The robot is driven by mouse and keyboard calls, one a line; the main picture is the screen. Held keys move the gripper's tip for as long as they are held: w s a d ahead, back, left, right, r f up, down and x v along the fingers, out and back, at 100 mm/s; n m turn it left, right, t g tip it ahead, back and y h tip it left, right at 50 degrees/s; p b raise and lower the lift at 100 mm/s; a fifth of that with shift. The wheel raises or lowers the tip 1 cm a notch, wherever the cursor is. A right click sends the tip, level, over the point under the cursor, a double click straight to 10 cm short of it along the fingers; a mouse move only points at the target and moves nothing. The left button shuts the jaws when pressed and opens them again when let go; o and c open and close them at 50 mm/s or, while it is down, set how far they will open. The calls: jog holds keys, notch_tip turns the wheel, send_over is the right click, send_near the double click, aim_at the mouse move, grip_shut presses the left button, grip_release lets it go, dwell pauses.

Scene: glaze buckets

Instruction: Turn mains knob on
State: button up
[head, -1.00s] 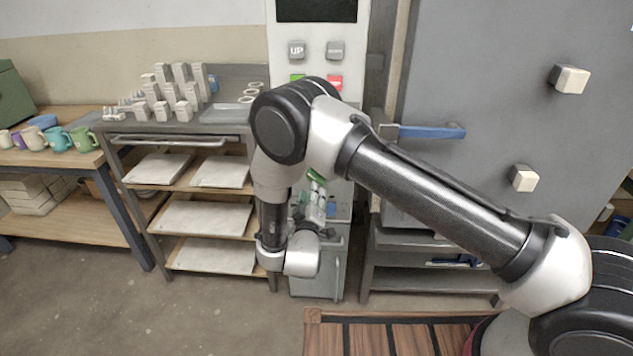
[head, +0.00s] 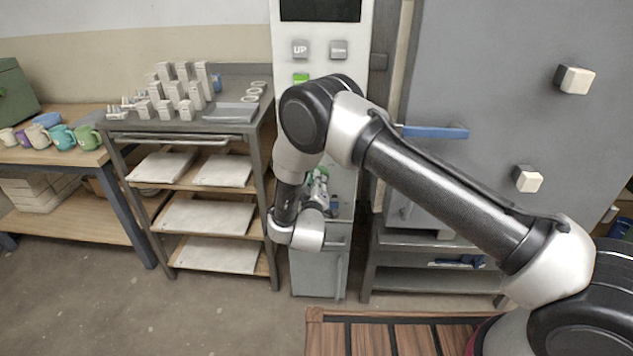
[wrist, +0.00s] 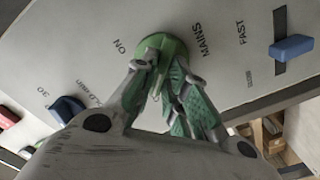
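The mains knob (wrist: 160,46) is a round green knob on a pale grey panel (wrist: 85,35) in the wrist view. "ON" is printed to its left and "MAINS" to its right. My gripper (wrist: 162,70) reaches up to it with its green-padded fingertips close together, one on each side of the knob's raised grip, and looks shut on it. The fingers hide part of the knob, so which way it points is unclear. In the head view my gripper (head: 318,185) is small and partly covered by my own wrist, in front of the machine's lower part.
In the wrist view, a blue slider (wrist: 292,47) sits beside "FAST", a dark blue knob (wrist: 67,108) at left, and a red control (wrist: 8,117) at the left edge. In the head view, a shelf rack (head: 190,135) stands left of the machine and a grey cabinet (head: 490,90) right.

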grip_shut()
jog(key=shift+m, duration=0.3)
jog(key=shift+d+m, duration=0.15)
jog(key=shift+m, duration=2.7)
jog(key=shift+d+m, duration=0.2)
jog(key=shift+m, duration=2.7)
jog(key=shift+d+m, duration=0.15)
jog(key=shift+m, duration=2.7)
jog(key=o, duration=0.6)
grip_release()
jog(key=shift+o, duration=0.2)
